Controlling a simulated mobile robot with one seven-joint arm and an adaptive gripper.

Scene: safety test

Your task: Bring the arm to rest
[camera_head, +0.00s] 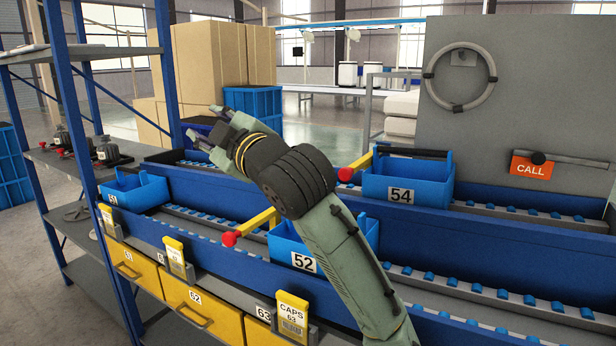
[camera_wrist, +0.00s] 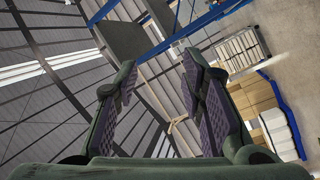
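My arm reaches from the lower right of the head view up and to the left, over the blue roller rack. My gripper (camera_head: 203,122) is at its end, raised above the rack, with its two fingers spread and pointing to the upper left. In the wrist view my gripper (camera_wrist: 160,65) is open, with nothing between its dark padded fingers. My forearm hides part of blue bin 52 (camera_head: 290,246) and of the rack behind it.
Blue bin 54 (camera_head: 407,183) stands right of my arm, and blue bin 51 (camera_head: 135,192) stands left. A red-tipped yellow lever (camera_head: 258,224) is close to my forearm. A blue-post shelf (camera_head: 68,120) is at left. Stacked cartons (camera_head: 222,60) stand behind.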

